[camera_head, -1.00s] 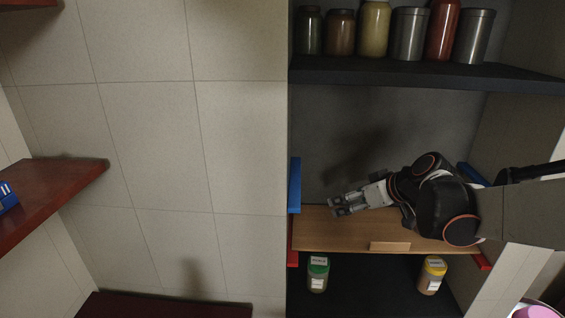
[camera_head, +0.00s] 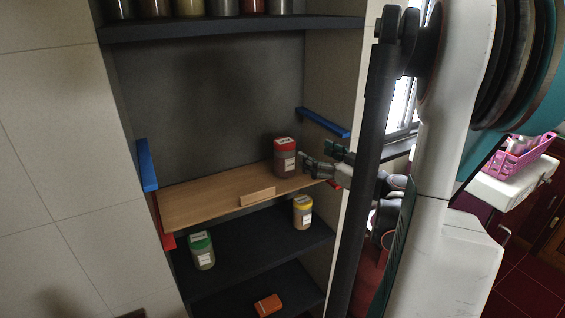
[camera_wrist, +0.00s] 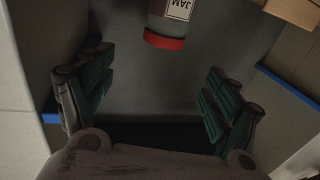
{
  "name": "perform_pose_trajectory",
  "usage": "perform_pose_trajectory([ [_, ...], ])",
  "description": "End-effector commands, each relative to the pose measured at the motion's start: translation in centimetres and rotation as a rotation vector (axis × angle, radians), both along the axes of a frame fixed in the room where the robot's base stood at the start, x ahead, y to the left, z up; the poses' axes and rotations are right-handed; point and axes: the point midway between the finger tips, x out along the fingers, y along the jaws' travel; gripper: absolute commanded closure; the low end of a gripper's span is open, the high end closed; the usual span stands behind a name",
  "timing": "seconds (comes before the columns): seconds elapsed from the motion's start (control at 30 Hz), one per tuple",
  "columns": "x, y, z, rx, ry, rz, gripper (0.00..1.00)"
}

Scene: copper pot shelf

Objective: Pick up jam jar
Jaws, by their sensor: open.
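The jam jar (camera_head: 286,165), dark with a red lid and a white label, stands upright on the right part of the wooden shelf board (camera_head: 195,205). My gripper (camera_head: 317,154) is open and empty just right of the jar, with its fingers pointing at it. In the wrist view the jar (camera_wrist: 170,25) appears upside down, with "JAM" readable on its label. It lies ahead of the open fingers of my gripper (camera_wrist: 158,66), roughly between their lines, with a gap left. Its base is cut off by the picture edge.
A small wooden block (camera_head: 257,197) sits at the board's front edge. Below stand a green-lidded jar (camera_head: 202,251) and a yellow-lidded jar (camera_head: 302,213). An orange box (camera_head: 268,304) lies lower. Blue rails (camera_head: 147,165) flank the niche. The board's left part is clear.

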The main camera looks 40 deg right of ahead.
Motion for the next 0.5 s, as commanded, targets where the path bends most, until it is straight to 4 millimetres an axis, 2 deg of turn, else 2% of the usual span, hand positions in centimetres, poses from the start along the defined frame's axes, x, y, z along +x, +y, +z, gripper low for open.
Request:
perform_pose_trajectory([
  [0.3, 5.9, 0.2, -0.2, 0.001, 0.0, 0.006, 0.18],
  [0.5, 7.8, 0.0, -0.1, 0.001, 0.001, 0.002, 0.18],
])
